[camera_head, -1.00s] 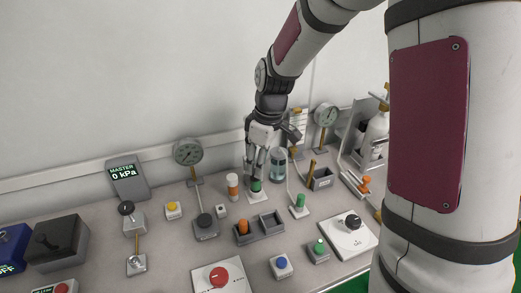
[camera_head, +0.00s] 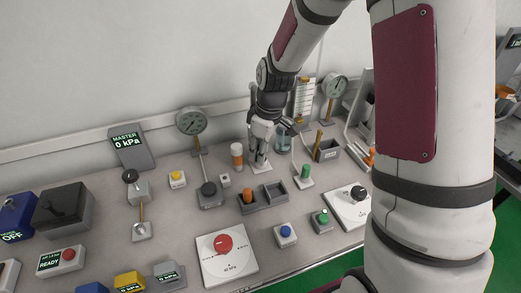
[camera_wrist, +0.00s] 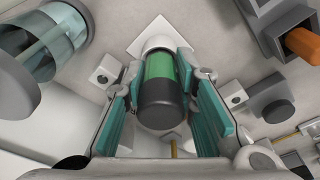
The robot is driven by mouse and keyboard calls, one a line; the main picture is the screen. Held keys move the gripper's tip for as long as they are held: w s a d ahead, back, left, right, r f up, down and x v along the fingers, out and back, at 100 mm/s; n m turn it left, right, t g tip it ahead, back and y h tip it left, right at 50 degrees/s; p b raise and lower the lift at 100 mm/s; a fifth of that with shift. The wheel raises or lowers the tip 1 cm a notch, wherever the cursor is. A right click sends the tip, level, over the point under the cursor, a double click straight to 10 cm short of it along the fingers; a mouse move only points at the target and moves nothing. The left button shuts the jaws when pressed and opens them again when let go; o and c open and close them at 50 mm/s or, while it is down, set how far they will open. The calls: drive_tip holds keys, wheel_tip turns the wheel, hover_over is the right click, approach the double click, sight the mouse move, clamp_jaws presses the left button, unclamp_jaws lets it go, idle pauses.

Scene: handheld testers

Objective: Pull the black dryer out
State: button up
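The dryer is an upright cylinder with a black end and a green band (camera_wrist: 161,85), on a white base on the bench. It stands between the two teal-padded fingers of my gripper (camera_wrist: 162,95) in the wrist view. The finger pads lie close along both its sides; I cannot tell whether they press on it. In the head view my gripper (camera_head: 260,157) points down over this spot, and its fingers largely hide the dryer.
A clear jar (camera_head: 283,140) stands just right of my gripper; an orange-and-white cylinder (camera_head: 237,155) stands left. A grey two-slot tray (camera_head: 276,191) holds an orange cylinder (camera_head: 247,195). A green-topped post (camera_head: 305,172) and a pressure gauge (camera_head: 190,121) are nearby.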

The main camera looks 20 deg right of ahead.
clamp_jaws()
drive_tip(key=shift+o, duration=0.6)
unclamp_jaws()
clamp_jaws()
drive_tip(key=shift+r, duration=0.1)
drive_tip(key=shift+r+p, duration=2.15)
drive_tip(key=shift+r, duration=0.75)
